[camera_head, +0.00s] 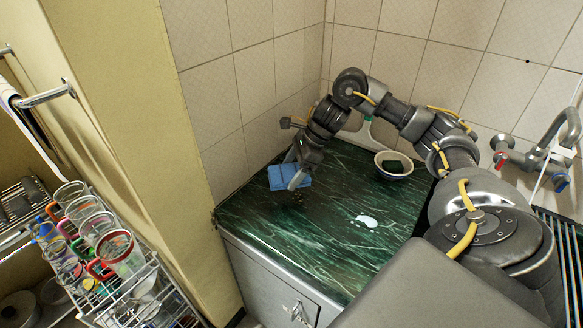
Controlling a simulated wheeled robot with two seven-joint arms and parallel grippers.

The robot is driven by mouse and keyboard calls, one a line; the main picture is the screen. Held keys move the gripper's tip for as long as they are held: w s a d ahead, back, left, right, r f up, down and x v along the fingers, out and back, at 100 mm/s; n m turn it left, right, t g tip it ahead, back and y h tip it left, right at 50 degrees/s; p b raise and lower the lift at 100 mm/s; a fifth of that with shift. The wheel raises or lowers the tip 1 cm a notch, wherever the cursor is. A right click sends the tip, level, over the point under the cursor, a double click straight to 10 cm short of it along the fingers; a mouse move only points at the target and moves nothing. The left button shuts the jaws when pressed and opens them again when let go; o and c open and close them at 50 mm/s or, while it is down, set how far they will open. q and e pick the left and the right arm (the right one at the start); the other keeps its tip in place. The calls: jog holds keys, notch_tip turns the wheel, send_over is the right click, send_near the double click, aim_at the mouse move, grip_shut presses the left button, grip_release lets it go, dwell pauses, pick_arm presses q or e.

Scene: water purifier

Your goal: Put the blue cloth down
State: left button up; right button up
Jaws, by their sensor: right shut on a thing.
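The blue cloth (277,178) is a small folded piece at the left part of the dark green marble counter (325,240). My right gripper (295,174) reaches in from above and is shut on the cloth, with a pale finger lying across its right side. The cloth is at or just above the counter; I cannot tell whether it touches. A dark patch shows just in front of it. Part of the cloth is hidden by the finger. My left gripper is not in view.
A white spot (367,221) lies on the counter. A tap (545,158) is at the far right. A rack of glasses (125,300) stands lower left, past the yellowish wall. The counter's front left is clear.

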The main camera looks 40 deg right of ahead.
dwell(0.3)
jog(key=s+a+n+g, duration=0.3)
jog(key=a+n, duration=0.4)
jog(key=a, duration=0.2)
jog(key=s+a+r+n+g, duration=0.1)
jog(key=s+a+n+g, duration=0.1)
jog(key=a+n+g, duration=0.2)
jog(key=a+n, duration=0.3)
jog(key=a, duration=0.2)
jog(key=shift+s+r, duration=0.2)
jog(key=shift+s, duration=0.2)
jog(key=shift+a, duration=0.15)
